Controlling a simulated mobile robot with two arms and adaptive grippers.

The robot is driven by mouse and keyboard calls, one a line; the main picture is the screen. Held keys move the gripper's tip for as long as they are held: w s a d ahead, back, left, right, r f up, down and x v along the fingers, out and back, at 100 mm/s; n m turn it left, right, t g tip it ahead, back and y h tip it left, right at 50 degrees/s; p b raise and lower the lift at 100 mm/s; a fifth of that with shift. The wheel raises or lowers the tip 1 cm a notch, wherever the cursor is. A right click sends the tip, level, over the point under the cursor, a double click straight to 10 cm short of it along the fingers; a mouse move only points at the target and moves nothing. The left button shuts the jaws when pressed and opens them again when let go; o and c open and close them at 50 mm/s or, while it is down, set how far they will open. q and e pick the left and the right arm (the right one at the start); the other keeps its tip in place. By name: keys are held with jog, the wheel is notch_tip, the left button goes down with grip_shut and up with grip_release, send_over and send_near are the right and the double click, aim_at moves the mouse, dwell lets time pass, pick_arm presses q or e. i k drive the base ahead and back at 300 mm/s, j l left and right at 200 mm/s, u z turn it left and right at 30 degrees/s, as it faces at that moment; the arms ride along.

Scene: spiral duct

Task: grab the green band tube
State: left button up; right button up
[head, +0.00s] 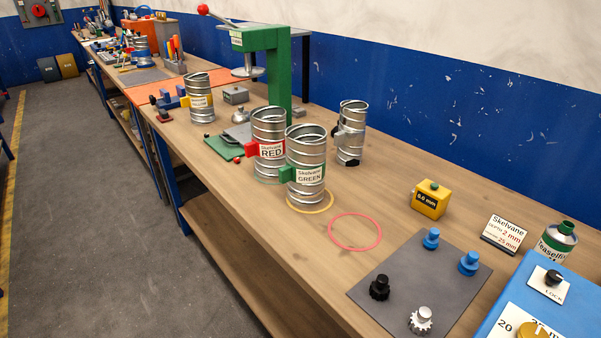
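The green band tube (305,157) is a ribbed silver metal duct with a green band and a white label reading "Skelvane GREEN". It stands upright on the wooden bench, within a yellow ring (327,204) lying flat there. A similar tube with a red band and a "RED" label (268,129) stands just behind it to the left and is partly hidden by it. Neither of my grippers shows in the head view.
A plain-looking metal tube (350,140) stands behind to the right. A green press (278,65) rises behind the tubes. A red ring (355,232), a yellow block (429,200) and a grey mat (385,310) with knobs lie nearer. Bare bench (270,222) lies in front.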

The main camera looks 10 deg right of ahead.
aim_at(303, 174)
jog(key=i+j, duration=0.15)
jog(key=j, duration=0.15)
jog(key=i+j, duration=0.2)
jog(key=i+j+z, duration=0.15)
jog(key=j+z, duration=0.2)
jog(key=i+j+z, duration=0.1)
jog(key=j+z, duration=0.25)
jog(key=j, duration=0.2)
jog(key=i+j+z, duration=0.1)
jog(key=j+z, duration=0.25)
jog(key=j, duration=0.15)
jog(key=z, duration=0.35)
